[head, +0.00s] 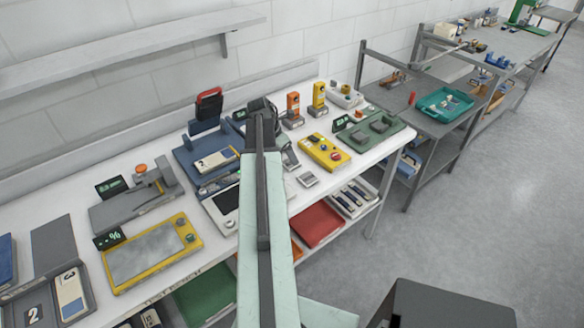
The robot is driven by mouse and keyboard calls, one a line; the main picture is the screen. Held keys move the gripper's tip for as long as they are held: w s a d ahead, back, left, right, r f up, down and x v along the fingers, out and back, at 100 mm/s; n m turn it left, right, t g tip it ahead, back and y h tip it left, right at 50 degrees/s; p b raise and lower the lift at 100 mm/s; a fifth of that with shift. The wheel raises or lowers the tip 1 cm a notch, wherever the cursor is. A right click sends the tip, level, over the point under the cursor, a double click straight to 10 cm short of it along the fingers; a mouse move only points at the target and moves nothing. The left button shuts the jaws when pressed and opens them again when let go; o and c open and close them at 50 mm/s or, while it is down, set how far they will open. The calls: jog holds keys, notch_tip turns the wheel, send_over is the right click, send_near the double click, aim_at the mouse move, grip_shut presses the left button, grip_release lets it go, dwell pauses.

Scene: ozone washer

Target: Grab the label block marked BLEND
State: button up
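I cannot read the word BLEND on anything in view. Label blocks with a white face show on the long white bench (75,203): one marked 2 (215,160) sits on a blue device left of my arm. At the lower left, a block marked 3 (71,295) lies in a grey tray beside a dark plate marked 2 (35,314). My pale green arm reaches up the middle of the view over the bench. My gripper (290,157) seems to be the dark part just right of the arm's far end, mostly hidden; its fingers are not clear.
A yellow-framed plate (150,253), a yellow control box (323,152), a green fixture (370,131) and two orange-yellow handheld units stand on the bench. A red tray (316,224) is on the shelf below. A grey table holds a teal tray (445,104).

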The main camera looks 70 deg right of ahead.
aim_at(289, 164)
jog(key=shift+f, duration=0.2)
jog(key=b+x, duration=0.5)
jog(key=shift+f, duration=0.25)
jog(key=shift+r, duration=0.2)
jog(key=c, duration=1.5)
